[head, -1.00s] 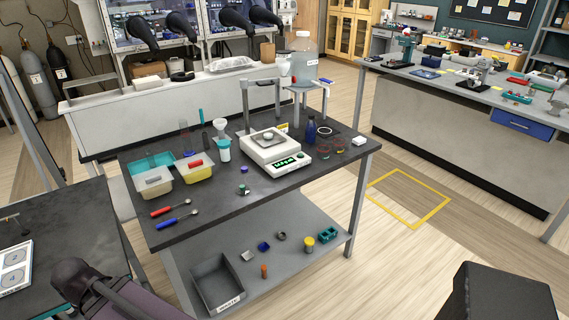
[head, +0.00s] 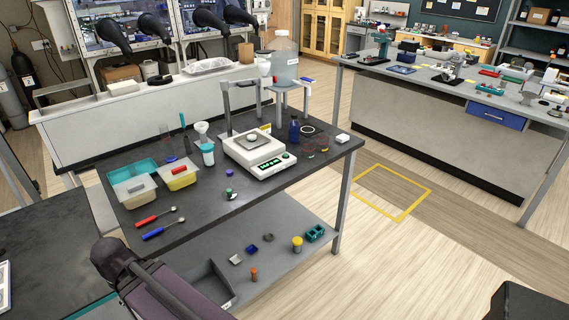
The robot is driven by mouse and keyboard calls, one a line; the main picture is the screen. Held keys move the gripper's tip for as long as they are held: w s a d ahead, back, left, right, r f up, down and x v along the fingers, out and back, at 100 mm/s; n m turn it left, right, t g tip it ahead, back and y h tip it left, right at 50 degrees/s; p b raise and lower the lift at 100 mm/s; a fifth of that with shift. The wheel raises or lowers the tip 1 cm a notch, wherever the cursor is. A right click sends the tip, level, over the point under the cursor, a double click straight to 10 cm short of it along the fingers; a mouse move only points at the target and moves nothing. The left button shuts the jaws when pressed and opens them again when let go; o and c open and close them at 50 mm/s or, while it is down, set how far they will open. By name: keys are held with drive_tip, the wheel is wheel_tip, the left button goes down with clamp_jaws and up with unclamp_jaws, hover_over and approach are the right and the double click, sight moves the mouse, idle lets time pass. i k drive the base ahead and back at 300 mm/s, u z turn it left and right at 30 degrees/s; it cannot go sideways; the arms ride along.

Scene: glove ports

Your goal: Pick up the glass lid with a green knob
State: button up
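Clear, thin-rimmed glass lids lie flat at the right end of the black-topped table (head: 190,213), right of the blue bottle (head: 294,131). They are small and faint here. A glass lid with what looks like a greenish knob (head: 325,151) is at the front of this group; its outline is hard to make out. Reddish knobs show close by. My gripper is not in view; only part of my arm shows at the lower left, in front of the table.
A balance (head: 258,153) stands mid-table, with a stand holding a large clear jug (head: 284,58) behind. Tubs (head: 134,189), two spoons and a green-capped vial (head: 229,193) are left and front. A white block (head: 343,138) sits by the right corner.

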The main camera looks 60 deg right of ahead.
sight(229, 194)
drive_tip(key=z, duration=1.55)
drive_tip(key=k, duration=0.95)
drive_tip(key=i, duration=0.6)
drive_tip(key=z, duration=0.05)
